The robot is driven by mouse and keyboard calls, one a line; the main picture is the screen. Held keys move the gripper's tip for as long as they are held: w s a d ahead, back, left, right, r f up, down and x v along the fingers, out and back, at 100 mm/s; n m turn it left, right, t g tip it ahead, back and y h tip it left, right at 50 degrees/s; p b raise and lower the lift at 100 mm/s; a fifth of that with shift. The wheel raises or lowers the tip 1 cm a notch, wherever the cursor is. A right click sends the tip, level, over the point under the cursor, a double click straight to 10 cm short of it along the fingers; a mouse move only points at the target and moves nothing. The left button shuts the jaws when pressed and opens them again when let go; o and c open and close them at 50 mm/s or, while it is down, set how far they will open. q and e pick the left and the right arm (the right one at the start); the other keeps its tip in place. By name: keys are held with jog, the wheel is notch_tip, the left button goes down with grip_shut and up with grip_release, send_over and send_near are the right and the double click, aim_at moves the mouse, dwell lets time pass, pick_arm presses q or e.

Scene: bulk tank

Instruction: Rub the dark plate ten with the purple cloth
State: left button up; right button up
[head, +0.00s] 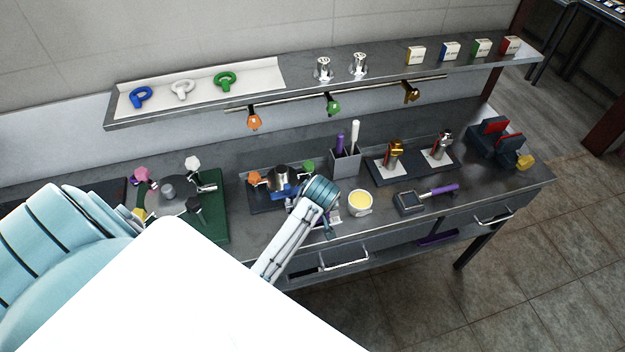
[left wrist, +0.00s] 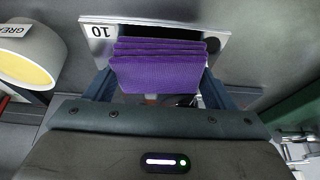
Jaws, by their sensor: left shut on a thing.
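The purple cloth (left wrist: 160,70) is a folded pad held between the fingers of my left gripper (left wrist: 158,88) in the left wrist view. Just beyond it is a light metal plate marked 10 (left wrist: 101,32), with a dark area (left wrist: 182,33) partly covered by the cloth. I cannot tell whether the cloth touches the plate. In the head view my left gripper (head: 327,222) is low over the front of the bench; the cloth is mostly hidden there by the wrist. My right gripper is not in view.
A tub of yellow grease (head: 360,203) stands close beside my left gripper. A purple-handled tool (head: 428,195) lies to its right. A grey holder (head: 345,163) is behind, and a green fixture (head: 212,205) is to the left. A shelf (head: 300,87) runs above the bench.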

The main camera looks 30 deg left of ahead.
pick_arm(q)
jog(key=shift+f, duration=0.45)
jog(key=shift+w+d+r, duration=0.1)
jog(key=shift+w+d, duration=0.3)
jog(key=shift+w, duration=0.05)
jog(key=shift+w+d, duration=0.95)
jog(key=shift+w, duration=0.15)
jog(key=shift+p, duration=0.3)
jog(key=shift+s+a, duration=0.1)
jog(key=shift+s+a+f, duration=0.2)
jog(key=shift+s+a, duration=0.4)
jog(key=shift+s, duration=0.25)
jog(key=shift+s+a+f, duration=0.15)
jog(key=shift+s+a, duration=0.4)
jog(key=shift+s, duration=0.25)
